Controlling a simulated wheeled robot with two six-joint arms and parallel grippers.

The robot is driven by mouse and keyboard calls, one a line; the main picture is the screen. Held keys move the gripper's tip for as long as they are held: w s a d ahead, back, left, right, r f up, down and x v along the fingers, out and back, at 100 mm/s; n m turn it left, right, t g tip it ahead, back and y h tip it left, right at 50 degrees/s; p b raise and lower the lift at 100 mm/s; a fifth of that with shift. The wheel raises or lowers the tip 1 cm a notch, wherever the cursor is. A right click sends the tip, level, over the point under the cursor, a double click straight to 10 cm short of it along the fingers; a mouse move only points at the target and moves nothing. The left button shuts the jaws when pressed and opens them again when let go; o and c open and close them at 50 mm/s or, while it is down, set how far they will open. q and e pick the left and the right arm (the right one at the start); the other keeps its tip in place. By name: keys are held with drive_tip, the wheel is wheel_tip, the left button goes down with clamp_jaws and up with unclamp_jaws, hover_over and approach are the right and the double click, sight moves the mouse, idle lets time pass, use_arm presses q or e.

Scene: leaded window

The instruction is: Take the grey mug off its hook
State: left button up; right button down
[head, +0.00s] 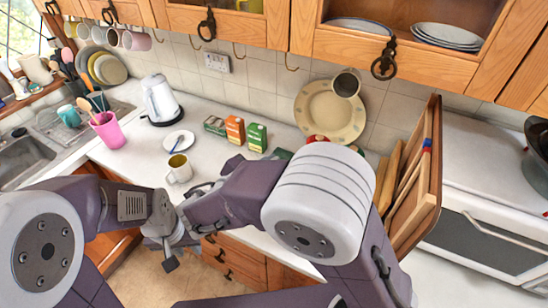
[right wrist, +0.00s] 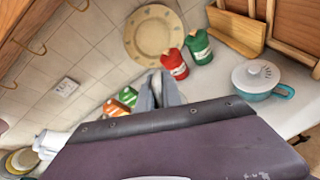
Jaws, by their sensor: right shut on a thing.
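A grey mug (head: 345,83) with a dark inside hangs tilted under the wall cupboard, in front of the large cream plate (head: 318,118). It does not show in the right wrist view, and no gripper is at it. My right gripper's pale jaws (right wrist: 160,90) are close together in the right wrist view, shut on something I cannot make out. My left gripper (head: 172,255) hangs low at the counter's front edge, and its jaw gap is unclear. A cream mug (head: 180,168) with a yellow inside is close to my arms.
Empty hooks (head: 291,62) line the cupboard's underside. Boxes (head: 235,131), a red canister (right wrist: 174,64), a green canister (right wrist: 199,46) and a lidded pot (right wrist: 262,79) stand on the counter. Wooden boards (head: 413,180) stand at right; a kettle (head: 160,100) stands at left.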

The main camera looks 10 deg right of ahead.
drive_tip(key=shift+s+a+f, duration=0.35)
drive_tip(key=shift+s+a, duration=0.15)
drive_tip(key=shift+s, duration=0.25)
drive_tip(key=shift+s+a+f, duration=0.3)
drive_tip(key=shift+s+a, duration=0.15)
drive_tip(key=shift+s, duration=0.25)
drive_tip(key=shift+s, duration=0.1)
